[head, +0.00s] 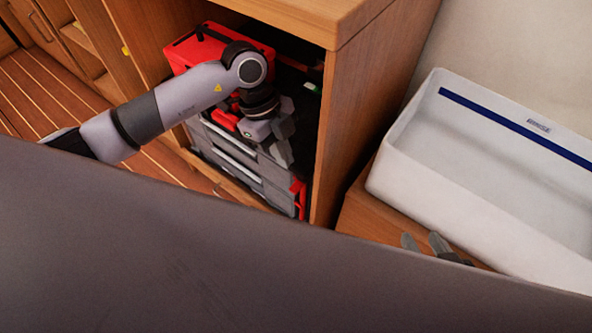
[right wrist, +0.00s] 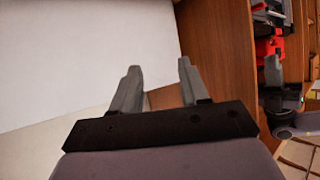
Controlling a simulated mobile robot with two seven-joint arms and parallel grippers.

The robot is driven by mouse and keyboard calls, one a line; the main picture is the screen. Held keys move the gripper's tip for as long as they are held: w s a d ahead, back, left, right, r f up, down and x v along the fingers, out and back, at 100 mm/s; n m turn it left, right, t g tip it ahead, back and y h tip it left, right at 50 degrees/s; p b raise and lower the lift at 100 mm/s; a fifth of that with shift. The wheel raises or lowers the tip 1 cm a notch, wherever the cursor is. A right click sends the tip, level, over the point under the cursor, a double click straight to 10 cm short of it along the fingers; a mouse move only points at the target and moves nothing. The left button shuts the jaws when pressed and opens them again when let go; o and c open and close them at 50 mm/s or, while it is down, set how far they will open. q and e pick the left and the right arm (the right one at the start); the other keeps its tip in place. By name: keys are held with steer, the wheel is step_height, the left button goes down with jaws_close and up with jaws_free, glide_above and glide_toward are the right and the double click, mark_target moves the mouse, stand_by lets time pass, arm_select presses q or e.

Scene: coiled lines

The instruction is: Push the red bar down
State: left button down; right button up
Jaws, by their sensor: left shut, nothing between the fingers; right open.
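In the head view a dark grey and black case (head: 225,150) with drawer-like fronts stands inside a wooden cabinet. It has a red part (head: 224,119) beside my left wrist and a red strip (head: 299,197) at its lower right edge. I cannot tell which of these is the red bar. My left gripper (head: 284,160) is shut and empty, pointing down in front of the case; whether it touches is unclear. My right gripper (head: 424,244) shows only its fingertips there, by the white tub. In the right wrist view it (right wrist: 158,72) is open and empty.
A red box (head: 198,48) sits at the top of the cabinet opening. The cabinet's side panel (head: 350,120) stands right of the case. A white tub (head: 415,185) with a blue stripe lies further right. A grey surface, partly my own body perhaps, hides the foreground.

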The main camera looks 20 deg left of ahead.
mark_target(295, 189)
arm_select(q)
steer(key=shift+w+a+y, duration=0.4)
steer(key=shift+w+a, duration=0.15)
steer(key=shift+w, duration=0.1)
arm_select(e)
steer(key=shift+w, duration=0.4)
arm_select(q)
steer(key=shift+f, duration=0.1)
steer(key=b+x, duration=0.3)
steer(key=x, duration=0.5)
steer(key=shift+d+f, duration=0.15)
steer(key=shift+f, duration=0.2)
steer(key=shift+d+f, duration=0.2)
steer(key=shift+f, duration=0.3)
arm_select(e)
steer(key=a, duration=0.1)
steer(key=y, duration=0.1)
steer(key=w+a, duration=0.1)
steer(key=shift+a+f, duration=0.25)
steer(key=shift+a, duration=0.1)
